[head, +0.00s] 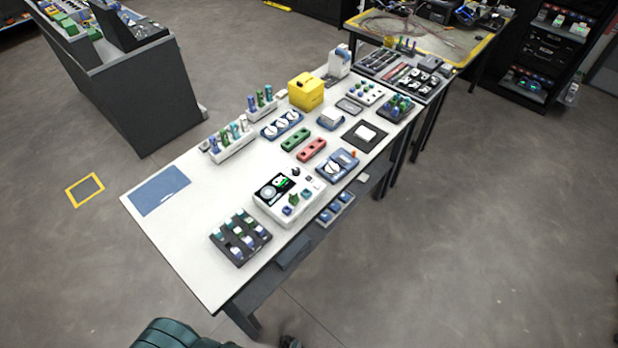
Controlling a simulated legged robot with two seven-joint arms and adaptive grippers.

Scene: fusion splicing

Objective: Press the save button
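A white device (270,207) with a dark panel and several small coloured parts on top sits near the front edge of the white table. Green and blue-purple knobs or buttons (288,210) stand on its right side. I cannot tell which one, if any, is the save button; labels are too small to read. A blue unit (350,167) with a white round part and an orange knob sits just behind it to the right. Neither of my grippers can be made out; only a dark teal part of my own body shows at the bottom edge.
On the white table (190,240) are a dark tray of vials (240,251), a blue mat (152,196), bottle racks (230,143), green and red blocks (312,149) and a yellow box (306,92). A grey cabinet (150,95) stands left. Floor right of the table is clear.

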